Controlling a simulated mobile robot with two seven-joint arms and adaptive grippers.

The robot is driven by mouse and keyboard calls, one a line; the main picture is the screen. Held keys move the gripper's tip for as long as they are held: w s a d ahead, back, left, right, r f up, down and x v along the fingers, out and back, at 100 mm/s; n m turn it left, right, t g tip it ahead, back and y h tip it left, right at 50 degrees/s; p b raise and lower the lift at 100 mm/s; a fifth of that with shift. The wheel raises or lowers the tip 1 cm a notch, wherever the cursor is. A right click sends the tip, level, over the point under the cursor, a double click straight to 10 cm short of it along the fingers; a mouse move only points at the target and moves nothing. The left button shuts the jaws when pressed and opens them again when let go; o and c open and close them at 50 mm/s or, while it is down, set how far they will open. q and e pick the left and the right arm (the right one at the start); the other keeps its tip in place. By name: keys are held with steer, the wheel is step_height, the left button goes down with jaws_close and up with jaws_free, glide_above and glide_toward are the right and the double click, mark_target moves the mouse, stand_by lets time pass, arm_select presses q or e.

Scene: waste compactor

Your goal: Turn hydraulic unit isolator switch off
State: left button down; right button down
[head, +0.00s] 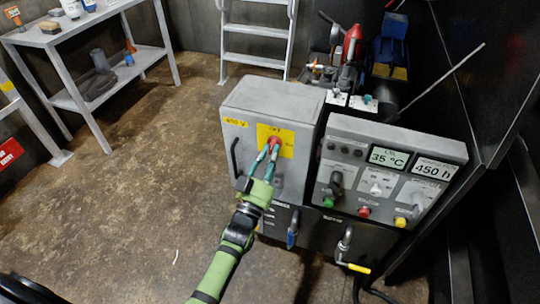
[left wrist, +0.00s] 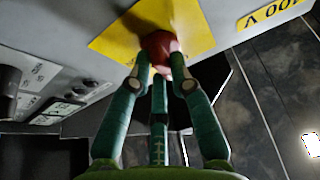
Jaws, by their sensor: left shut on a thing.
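The isolator switch is a red knob (head: 274,142) on a yellow plate (head: 288,138) on the front of a grey cabinet (head: 262,103) marked 400 V. My left gripper (head: 269,152) reaches up to the knob from below, its green fingers closed around it. In the left wrist view the red knob (left wrist: 160,46) sits between the fingertips of my left gripper (left wrist: 160,62), in front of the yellow plate (left wrist: 118,38). The fingers hide part of the knob, and I cannot read its position. My right gripper is not in view.
A control panel (head: 395,140) with displays, knobs and coloured buttons stands right of the cabinet. A black handle (head: 235,158) sticks out at the cabinet's left. Valves (head: 345,245) hang below. A shelf table (head: 75,50) and ladder (head: 256,30) stand behind. The floor at left is clear.

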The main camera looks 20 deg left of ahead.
arm_select(q)
steer(key=shift+n+y, duration=0.6)
steer(key=shift+n, duration=0.5)
steer(key=shift+d+n, duration=0.1)
steer(key=shift+n, duration=0.2)
steer(key=c, duration=1.1)
jaws_free()
steer(key=v, duration=1.2)
